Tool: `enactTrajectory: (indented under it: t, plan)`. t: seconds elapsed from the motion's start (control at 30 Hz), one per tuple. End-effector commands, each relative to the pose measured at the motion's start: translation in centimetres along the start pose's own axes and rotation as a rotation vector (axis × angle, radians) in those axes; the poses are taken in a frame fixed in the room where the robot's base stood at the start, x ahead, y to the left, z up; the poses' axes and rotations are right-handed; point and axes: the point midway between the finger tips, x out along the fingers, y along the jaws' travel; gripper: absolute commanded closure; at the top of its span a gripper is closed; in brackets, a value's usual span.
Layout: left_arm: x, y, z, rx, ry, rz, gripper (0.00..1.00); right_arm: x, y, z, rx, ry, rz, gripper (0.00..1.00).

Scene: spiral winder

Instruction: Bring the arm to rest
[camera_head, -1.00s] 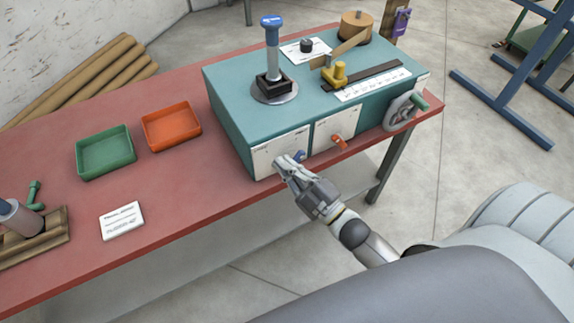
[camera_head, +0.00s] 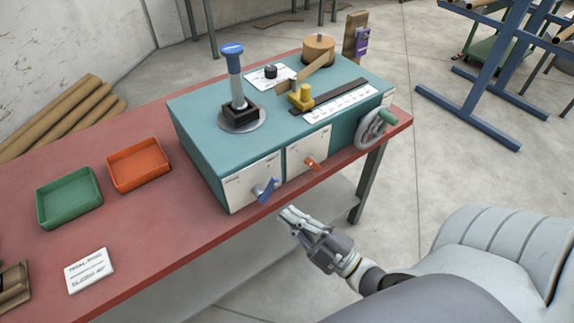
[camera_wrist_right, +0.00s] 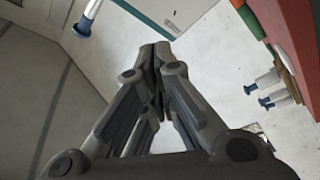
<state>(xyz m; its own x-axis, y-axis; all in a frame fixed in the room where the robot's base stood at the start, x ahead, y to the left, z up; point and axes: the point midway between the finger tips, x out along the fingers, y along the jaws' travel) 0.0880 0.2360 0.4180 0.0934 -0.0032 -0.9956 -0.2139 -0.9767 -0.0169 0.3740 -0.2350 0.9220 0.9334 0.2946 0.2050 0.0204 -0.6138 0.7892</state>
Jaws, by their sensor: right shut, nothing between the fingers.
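My right gripper (camera_head: 290,217) is shut and empty in the head view. It hangs in free air in front of the red table's front edge, below and right of the blue lever (camera_head: 265,190) on the winder (camera_head: 195,150), and touches neither. In the right wrist view the fingers of my right gripper (camera_wrist_right: 157,48) meet at their tips with nothing between them. The teal winder stands on the red table (camera_head: 140,215). My left gripper is not in view.
A green tray (camera_head: 70,222) and an orange tray (camera_head: 112,180) lie left of the winder, with a white card (camera_head: 90,270) in front. A grey handwheel (camera_head: 370,132) juts from the winder's right end. A blue rack (camera_head: 470,110) stands on the floor at right.

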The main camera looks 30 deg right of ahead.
Motion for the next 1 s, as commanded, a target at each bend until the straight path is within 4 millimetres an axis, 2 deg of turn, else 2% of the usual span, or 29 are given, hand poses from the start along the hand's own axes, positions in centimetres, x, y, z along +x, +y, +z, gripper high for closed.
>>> enactTrajectory:
  t: [0.27,0.37,0.47,0.6,0.67,0.7,0.77,0.83,0.9,1.0]
  plan:
    - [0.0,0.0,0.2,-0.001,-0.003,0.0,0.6,0.0,-0.3,0.3,0.004,-0.008,-0.005,1.0]
    - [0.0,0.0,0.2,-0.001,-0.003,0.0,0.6,-0.4,-1.9,2.1,0.035,-0.059,-0.034,1.0]
    - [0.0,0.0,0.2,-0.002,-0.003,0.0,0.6,-1.6,-5.6,5.8,0.105,-0.173,-0.098,1.0]
    - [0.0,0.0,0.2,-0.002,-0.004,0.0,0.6,-5.1,-13.1,12.1,0.251,-0.405,-0.22,1.0]
    - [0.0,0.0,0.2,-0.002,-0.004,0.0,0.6,-7.2,-16.5,14.4,0.317,-0.511,-0.272,1.0]
    - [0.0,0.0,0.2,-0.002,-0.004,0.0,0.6,-8.8,-18.8,15.8,0.359,-0.584,-0.308,1.0]
    - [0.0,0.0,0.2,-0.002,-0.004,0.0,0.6,-11.4,-22.2,17.5,0.422,-0.694,-0.36,1.0]
    - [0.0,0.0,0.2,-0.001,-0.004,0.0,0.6,-14.8,-26.0,19.1,0.492,-0.827,-0.419,1.0]
    - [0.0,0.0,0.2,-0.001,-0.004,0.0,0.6,-18.6,-29.6,20.2,0.558,-0.963,-0.477,1.0]
    - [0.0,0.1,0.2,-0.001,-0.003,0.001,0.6,-24.1,-34.0,20.8,0.636,-1.155,-0.554,1.0]
